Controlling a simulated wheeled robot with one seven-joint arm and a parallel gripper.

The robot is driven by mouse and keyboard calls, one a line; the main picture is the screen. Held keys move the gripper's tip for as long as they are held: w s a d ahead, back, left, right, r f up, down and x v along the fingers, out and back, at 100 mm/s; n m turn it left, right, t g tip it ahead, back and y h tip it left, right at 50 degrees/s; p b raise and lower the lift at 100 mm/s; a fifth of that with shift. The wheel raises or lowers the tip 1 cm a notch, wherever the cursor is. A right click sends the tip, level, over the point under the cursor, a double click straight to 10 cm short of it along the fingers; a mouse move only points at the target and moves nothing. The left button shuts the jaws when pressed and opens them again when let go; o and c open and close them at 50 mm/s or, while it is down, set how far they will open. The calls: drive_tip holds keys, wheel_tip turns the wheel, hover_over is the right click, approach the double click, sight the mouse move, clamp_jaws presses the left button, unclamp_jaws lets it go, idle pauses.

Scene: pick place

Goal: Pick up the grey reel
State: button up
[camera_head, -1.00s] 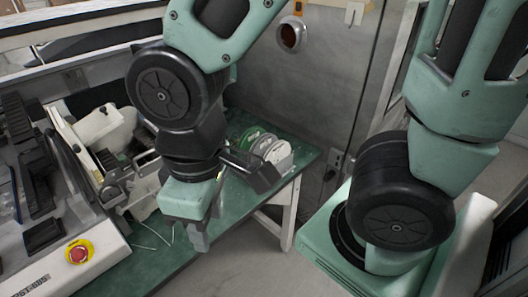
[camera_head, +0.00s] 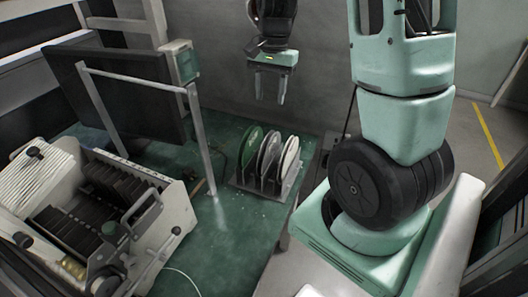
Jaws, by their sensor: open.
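A rack (camera_head: 283,198) on the green table holds reels standing upright side by side. A green reel (camera_head: 250,146) is at the left, a grey reel (camera_head: 267,154) is in the middle, and a paler grey-white reel (camera_head: 290,155) is at the right. My gripper (camera_head: 271,92) is open, with its fingers pointing down and nothing between them. In the picture it is above the reels, apart from them, against the grey wall. How far behind or over them it is, I cannot tell.
A white and black machine (camera_head: 150,232) stands at the left. A dark panel (camera_head: 130,92) and a metal frame post (camera_head: 203,145) rise left of the reels. The green tabletop (camera_head: 232,225) is mostly clear in front of the rack, and its right edge lies close by.

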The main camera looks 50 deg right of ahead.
sight(269, 145)
drive_tip(key=f, duration=1.2)
drive_tip(key=shift+s+a, duration=0.25)
drive_tip(key=shift+a+f+p, duration=0.15)
drive_tip(key=shift+f+p, duration=0.5)
drive_tip(key=shift+f, duration=2.1)
clamp_jaws()
